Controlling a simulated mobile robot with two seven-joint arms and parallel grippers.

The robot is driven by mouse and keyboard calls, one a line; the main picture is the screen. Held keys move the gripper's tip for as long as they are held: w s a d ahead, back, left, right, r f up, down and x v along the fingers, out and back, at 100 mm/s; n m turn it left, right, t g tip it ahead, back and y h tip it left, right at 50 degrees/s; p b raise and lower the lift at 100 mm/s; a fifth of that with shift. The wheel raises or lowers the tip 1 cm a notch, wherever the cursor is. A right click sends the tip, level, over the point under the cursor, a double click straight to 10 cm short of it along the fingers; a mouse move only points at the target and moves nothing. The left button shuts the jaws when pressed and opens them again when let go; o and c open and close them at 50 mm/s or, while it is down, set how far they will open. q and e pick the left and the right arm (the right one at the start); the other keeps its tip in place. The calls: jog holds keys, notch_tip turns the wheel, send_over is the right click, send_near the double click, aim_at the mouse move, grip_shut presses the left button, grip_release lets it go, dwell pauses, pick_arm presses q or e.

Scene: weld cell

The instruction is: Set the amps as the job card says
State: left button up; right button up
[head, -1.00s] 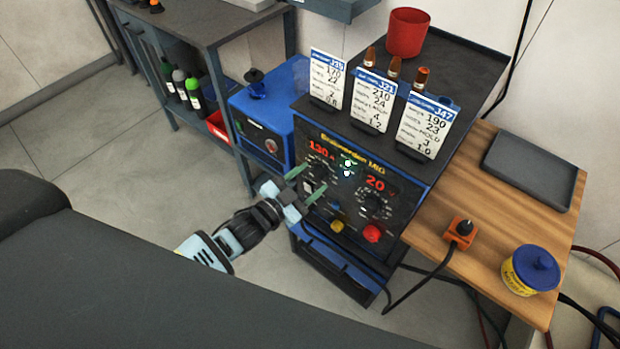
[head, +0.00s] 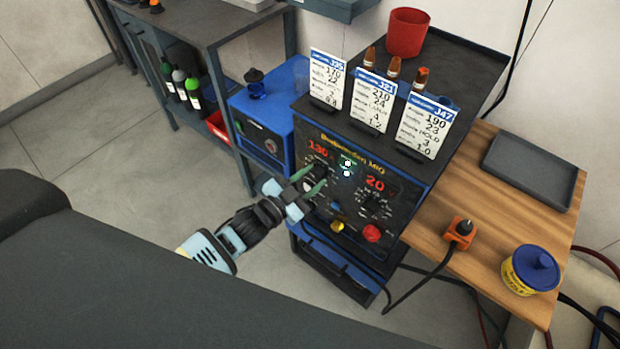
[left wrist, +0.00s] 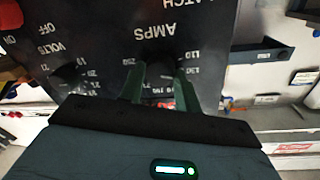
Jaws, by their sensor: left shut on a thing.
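The blue and black welding machine (head: 345,215) has a front panel with a red amps readout of 130 (head: 319,149) and a volts readout of 20 (head: 375,184). My left gripper (head: 312,180) is at the amps knob under the left readout, its green fingers shut on it. In the left wrist view the fingers straddle the dark amps knob (left wrist: 160,65), with scale numbers around it. My right gripper is out of view.
The volts knob (head: 374,206), a yellow knob (head: 337,226) and a red knob (head: 372,233) are close by on the panel. A red cup (head: 407,32) stands on top. A wooden table (head: 490,210) at right holds a grey tray (head: 529,170) and a blue-lidded tub (head: 533,270).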

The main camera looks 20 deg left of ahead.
pick_arm(q)
jog(key=shift+m, duration=0.3)
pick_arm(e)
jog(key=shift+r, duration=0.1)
pick_arm(q)
jog(key=m+p, duration=0.1)
jog(key=m, duration=0.3)
jog(key=m+y, duration=0.1)
jog(key=m, duration=0.5)
jog(key=shift+s+d+g, duration=0.1)
jog(key=shift+g, duration=0.2)
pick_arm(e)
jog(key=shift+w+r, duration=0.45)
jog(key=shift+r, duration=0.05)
pick_arm(q)
jog(key=shift+m, duration=0.3)
jog(key=o, duration=1)
jog(key=shift+c, duration=0.2)
jog(key=v, duration=0.7)
jog(key=shift+s, duration=0.35)
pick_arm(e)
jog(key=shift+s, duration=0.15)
pick_arm(q)
jog(key=shift+r, duration=0.1)
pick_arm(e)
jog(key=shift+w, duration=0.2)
